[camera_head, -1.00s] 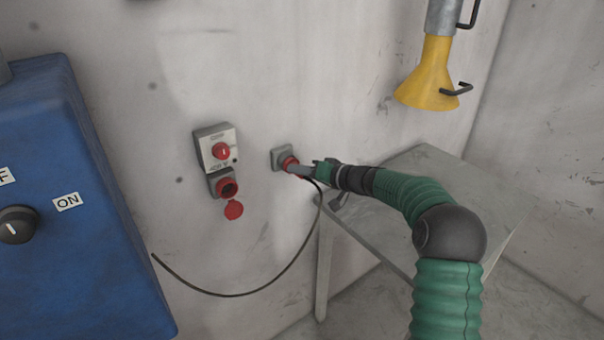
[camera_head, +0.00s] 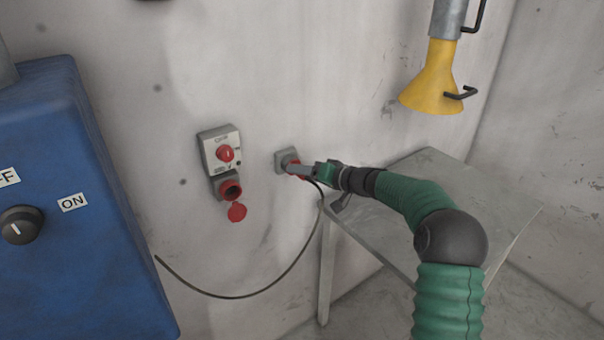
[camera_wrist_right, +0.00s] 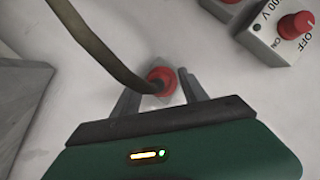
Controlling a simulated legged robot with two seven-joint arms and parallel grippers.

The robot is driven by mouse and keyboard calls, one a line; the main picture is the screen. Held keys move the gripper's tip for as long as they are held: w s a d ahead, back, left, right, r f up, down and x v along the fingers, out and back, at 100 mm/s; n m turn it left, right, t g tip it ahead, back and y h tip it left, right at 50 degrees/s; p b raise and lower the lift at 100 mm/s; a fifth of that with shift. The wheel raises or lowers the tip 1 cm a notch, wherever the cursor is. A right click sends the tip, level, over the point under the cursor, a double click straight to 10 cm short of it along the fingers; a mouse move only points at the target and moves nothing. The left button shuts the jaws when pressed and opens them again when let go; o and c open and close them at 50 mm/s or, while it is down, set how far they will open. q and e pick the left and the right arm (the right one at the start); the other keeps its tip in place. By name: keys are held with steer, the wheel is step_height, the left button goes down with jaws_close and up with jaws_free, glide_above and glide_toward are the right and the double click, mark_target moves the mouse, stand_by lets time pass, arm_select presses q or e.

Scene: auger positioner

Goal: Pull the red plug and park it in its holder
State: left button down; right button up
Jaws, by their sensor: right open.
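The red plug (camera_wrist_right: 160,79) sits in a small grey wall holder (camera_head: 283,158), with its dark cable (camera_head: 285,276) leaving it. My right gripper (camera_head: 294,170) is at the plug. In the right wrist view its two fingers are apart, one on each side of the plug; whether they touch it I cannot tell. In the head view the fingers hide much of the plug. Left of it, a red wall socket (camera_head: 230,189) stands empty with its round red lid (camera_head: 237,212) hanging open. My left gripper does not show.
A switch box with a red knob (camera_head: 225,153) is above the socket. A blue cabinet (camera_head: 85,250) stands at the left. A grey metal table (camera_head: 440,190) lies under my right arm. A yellow funnel (camera_head: 432,82) hangs at upper right.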

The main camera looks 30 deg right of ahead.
steer(key=b+v, duration=0.2)
steer(key=v, duration=1.4)
steer(key=shift+s+d, duration=0.15)
steer(key=shift+s, duration=0.05)
steer(key=shift+r, duration=0.15)
steer(key=s+a+f+n+g+p, duration=0.1)
steer(key=s+a+f+g+p, duration=0.2)
steer(key=a+f, duration=0.45)
steer(key=s+a+f+g+p, duration=0.1)
steer(key=s+a+f+g, duration=0.35)
steer(key=a, duration=0.65)
steer(key=s+a+f+n+g+h+p, duration=0.3)
steer(key=s+a, duration=0.5)
steer(key=s, duration=0.5)
step_height(320, 180, down, 3)
steer(key=shift+a+r+n+g+h+p, duration=0.15)
steer(key=shift+n+g+h+p, duration=0.25)
steer(key=shift+h, duration=0.6)
